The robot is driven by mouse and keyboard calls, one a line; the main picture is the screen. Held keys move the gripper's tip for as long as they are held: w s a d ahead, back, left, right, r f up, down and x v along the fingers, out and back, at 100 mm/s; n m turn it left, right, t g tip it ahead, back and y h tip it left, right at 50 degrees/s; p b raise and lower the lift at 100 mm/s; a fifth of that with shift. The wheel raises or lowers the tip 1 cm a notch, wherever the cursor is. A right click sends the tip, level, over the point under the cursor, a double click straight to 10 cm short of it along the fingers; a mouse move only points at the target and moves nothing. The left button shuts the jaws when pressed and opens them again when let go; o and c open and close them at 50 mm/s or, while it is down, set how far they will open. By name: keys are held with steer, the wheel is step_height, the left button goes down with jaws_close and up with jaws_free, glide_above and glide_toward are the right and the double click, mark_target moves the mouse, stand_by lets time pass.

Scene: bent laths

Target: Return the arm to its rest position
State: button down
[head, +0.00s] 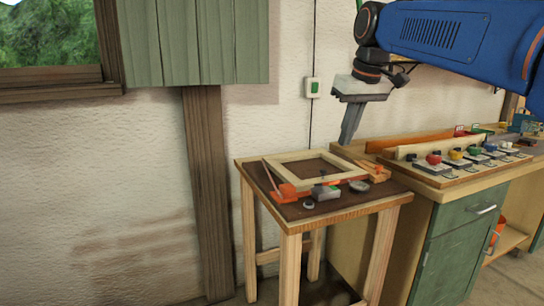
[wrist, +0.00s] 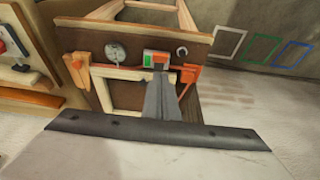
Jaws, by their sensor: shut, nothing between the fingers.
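My gripper (head: 350,122) hangs below my blue arm in the upper right of the head view, with its fingers together and empty. It points down above the back of a small wooden table (head: 330,212), clear of everything on it. In the wrist view the shut fingers (wrist: 158,82) show in the middle, in front of the table (wrist: 130,38).
A light wooden frame (head: 315,170), an orange clamp (head: 287,191), a grey box-like tool (head: 326,193) and a round metal disc (head: 358,185) lie on the table. A green-doored workbench (head: 458,235) stands at right, with several coloured knobs. Open wall is left.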

steer(key=s+d+f+m, duration=0.1)
steer(key=s+d+f, duration=0.1)
steer(key=s+f, duration=1.1)
steer(key=s+d+f+m+t+h, duration=0.1)
steer(key=s+d+f+m, duration=0.1)
steer(key=s+f, duration=1.1)
step_height(320, 180, down, 6)
steer(key=shift+s+d+r, duration=0.1)
steer(key=shift+s+d, duration=0.3)
steer(key=shift+d, duration=0.25)
